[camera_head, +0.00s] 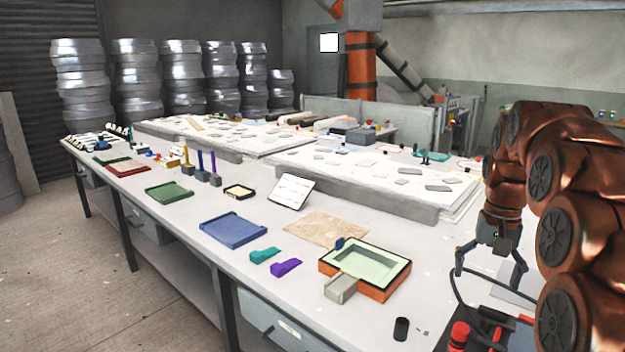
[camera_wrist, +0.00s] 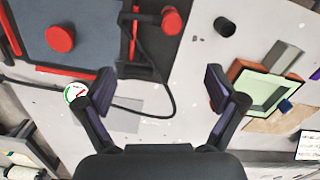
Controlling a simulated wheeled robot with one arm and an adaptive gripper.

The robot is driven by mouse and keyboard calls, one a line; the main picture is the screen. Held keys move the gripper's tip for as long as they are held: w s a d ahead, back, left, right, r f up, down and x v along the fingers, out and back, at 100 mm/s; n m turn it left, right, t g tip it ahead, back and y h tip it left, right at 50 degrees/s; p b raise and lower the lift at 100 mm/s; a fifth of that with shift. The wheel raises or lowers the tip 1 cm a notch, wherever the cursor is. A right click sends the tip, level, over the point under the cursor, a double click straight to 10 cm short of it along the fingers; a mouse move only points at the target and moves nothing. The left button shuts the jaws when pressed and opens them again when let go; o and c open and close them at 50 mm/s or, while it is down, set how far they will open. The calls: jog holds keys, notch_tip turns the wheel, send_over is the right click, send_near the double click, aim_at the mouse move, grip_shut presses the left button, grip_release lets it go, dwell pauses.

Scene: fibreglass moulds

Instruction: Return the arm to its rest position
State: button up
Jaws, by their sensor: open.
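My gripper (camera_head: 491,260) hangs from my copper-coloured arm at the right of the head view, above the right end of the white workbench (camera_head: 185,215). In the wrist view my gripper (camera_wrist: 165,90) shows both dark fingers spread wide, with nothing between them. Below the gap lie the bare bench top and a dark looped cable (camera_wrist: 172,90). In the head view the arm is bent, with the gripper pointing down.
An orange mould with a pale green inside (camera_head: 368,265) and a grey block (camera_head: 340,288) stand left of my gripper. A black cylinder (camera_head: 401,329) and red-capped items (camera_head: 458,336) are near the front. Blue (camera_head: 233,230) and green (camera_head: 169,192) trays lie farther left.

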jog(key=s+a+n+p, duration=0.3)
jog(key=s+a, duration=0.8)
jog(key=s, duration=0.3)
jog(key=s+a+f+n+p, duration=0.1)
jog(key=s+a+f, duration=0.1)
jog(key=s, duration=0.6)
jog(key=s+a+f+n+g+p, duration=0.1)
jog(key=s+f, duration=0.3)
jog(key=s, duration=0.5)
jog(key=shift+a+f+p, duration=0.15)
jog(key=shift+a+p, duration=0.35)
jog(key=shift+a, duration=0.35)
jog(key=shift+s, duration=0.1)
jog(key=shift+c, duration=0.2)
